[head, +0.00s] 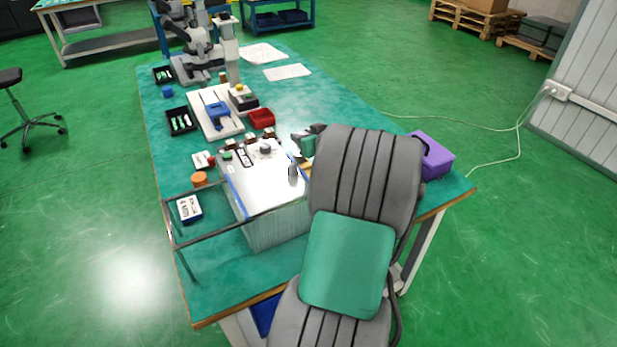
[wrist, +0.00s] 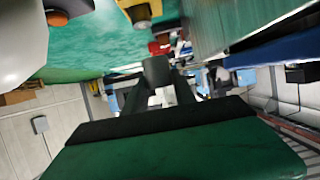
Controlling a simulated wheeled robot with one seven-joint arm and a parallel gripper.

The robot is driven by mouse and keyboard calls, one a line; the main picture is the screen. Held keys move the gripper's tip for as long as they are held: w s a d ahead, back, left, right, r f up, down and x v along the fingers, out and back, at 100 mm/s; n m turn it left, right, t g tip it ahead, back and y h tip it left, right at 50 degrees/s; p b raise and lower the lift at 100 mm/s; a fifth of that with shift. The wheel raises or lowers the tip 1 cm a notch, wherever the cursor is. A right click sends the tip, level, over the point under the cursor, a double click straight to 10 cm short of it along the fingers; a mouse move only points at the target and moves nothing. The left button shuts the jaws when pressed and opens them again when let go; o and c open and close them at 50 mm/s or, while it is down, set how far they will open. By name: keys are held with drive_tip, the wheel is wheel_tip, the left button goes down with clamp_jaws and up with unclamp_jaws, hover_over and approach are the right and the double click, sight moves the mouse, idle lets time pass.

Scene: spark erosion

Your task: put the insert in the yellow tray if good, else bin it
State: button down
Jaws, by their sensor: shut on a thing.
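My gripper (wrist: 160,88) is shut on a small dark grey piece (wrist: 157,70), which looks like the insert, at its fingertips in the wrist view. Its marks and condition cannot be made out. In the head view my arm covers most of the gripper, beside the right part of a white-topped box. A small grey cylinder (head: 293,172) shows there; I cannot tell whether it is held or stands on the box. No yellow tray is clearly recognisable. A yellow part (wrist: 138,10) shows at the top of the wrist view. I cannot tell which container is the bin.
The white-topped box (head: 262,186) stands on the green table (head: 215,275), with a thin dark frame at its left. A red tray (head: 262,118), black trays (head: 181,121) and a microscope (head: 205,50) stand farther back. A purple box (head: 432,158) is at the right.

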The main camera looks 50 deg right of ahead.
drive_tip(key=f, duration=0.3)
drive_tip(key=d+f, duration=0.1)
drive_tip(key=f, duration=0.7)
drive_tip(key=shift+s+d, duration=0.15)
drive_tip(key=shift+s, duration=0.2)
drive_tip(key=shift+w, duration=0.1)
drive_tip(key=c, duration=1)
unclamp_jaws()
drive_tip(key=v, duration=1.2)
